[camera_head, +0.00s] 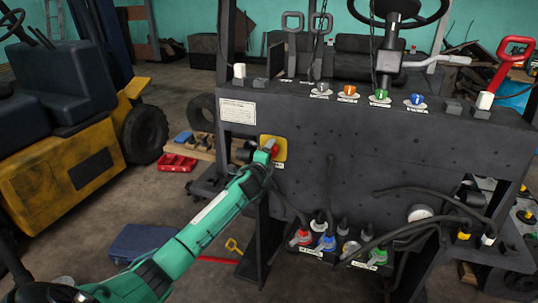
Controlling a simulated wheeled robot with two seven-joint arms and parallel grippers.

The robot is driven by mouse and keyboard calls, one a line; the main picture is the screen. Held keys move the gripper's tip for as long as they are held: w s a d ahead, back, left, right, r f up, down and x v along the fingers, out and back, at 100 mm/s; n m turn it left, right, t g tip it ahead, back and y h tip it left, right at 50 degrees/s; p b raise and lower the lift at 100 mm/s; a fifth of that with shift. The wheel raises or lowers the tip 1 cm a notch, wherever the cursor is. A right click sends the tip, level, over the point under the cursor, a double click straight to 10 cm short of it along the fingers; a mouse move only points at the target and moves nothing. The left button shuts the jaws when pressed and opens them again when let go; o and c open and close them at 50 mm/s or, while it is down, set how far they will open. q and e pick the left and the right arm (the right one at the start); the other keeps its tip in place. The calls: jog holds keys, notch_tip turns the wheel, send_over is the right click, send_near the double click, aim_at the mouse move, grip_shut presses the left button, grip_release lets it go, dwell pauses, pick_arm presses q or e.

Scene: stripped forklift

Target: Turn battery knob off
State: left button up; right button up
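The battery knob (275,149) is red and sits on a yellow plate (282,141) on the left part of the dark forklift panel (370,145). My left gripper (263,157) is at the lower left of the knob, in front of the yellow plate. Its green fingertip covers part of the plate and overlaps the knob's left edge. I cannot tell whether it touches the knob or how far its fingers are apart. The knob's exact turn position is too small to read. My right gripper is not in view.
Coloured knobs (381,96) line the panel's top ledge, with a red lever (506,65) at the right. Hoses and coloured connectors (325,242) sit below. A yellow forklift (60,150) stands left; a blue box (140,243) and red tray (177,162) lie on the floor.

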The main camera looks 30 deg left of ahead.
pick_arm(q)
jog(key=b+v, duration=0.3)
jog(key=v, duration=1)
jog(key=shift+s, duration=0.4)
